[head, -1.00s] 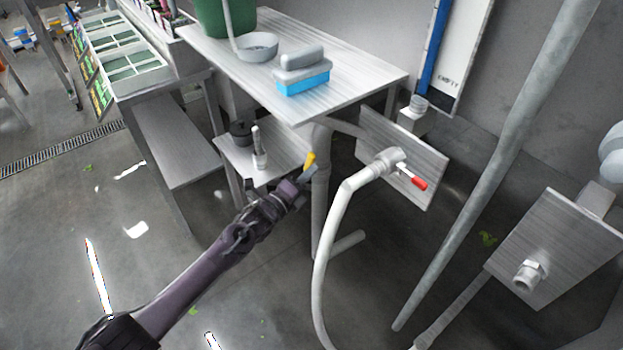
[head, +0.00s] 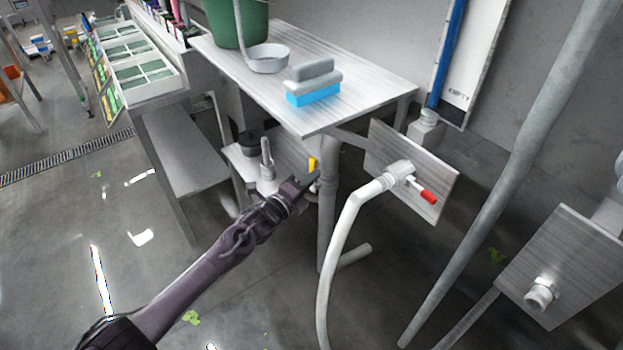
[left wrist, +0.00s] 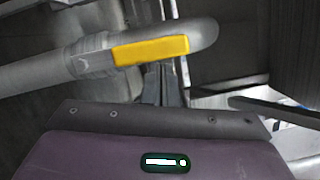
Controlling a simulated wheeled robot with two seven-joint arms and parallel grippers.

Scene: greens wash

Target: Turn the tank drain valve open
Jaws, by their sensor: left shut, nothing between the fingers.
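A yellow valve lever (head: 313,164) shows beside the table's front leg, just beyond my left gripper's tips. In the left wrist view the yellow lever (left wrist: 150,51) lies lengthwise along a grey pipe (left wrist: 60,68), in front of the fingers. My left gripper (head: 315,177) is shut and empty, close to the lever; I cannot tell whether they touch. The gripper hides the lower part of the valve in the head view. A second valve with a red lever (head: 428,197) sits on a plate to the right, with a pale hose. My right gripper is not in view.
The metal table (head: 370,88) above carries a green tub (head: 236,22), a bowl (head: 268,60) and a blue-based brush (head: 313,95). A low shelf (head: 243,165) holds a dark round part and an upright fitting. The pale hose (head: 331,250) hangs right of my gripper.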

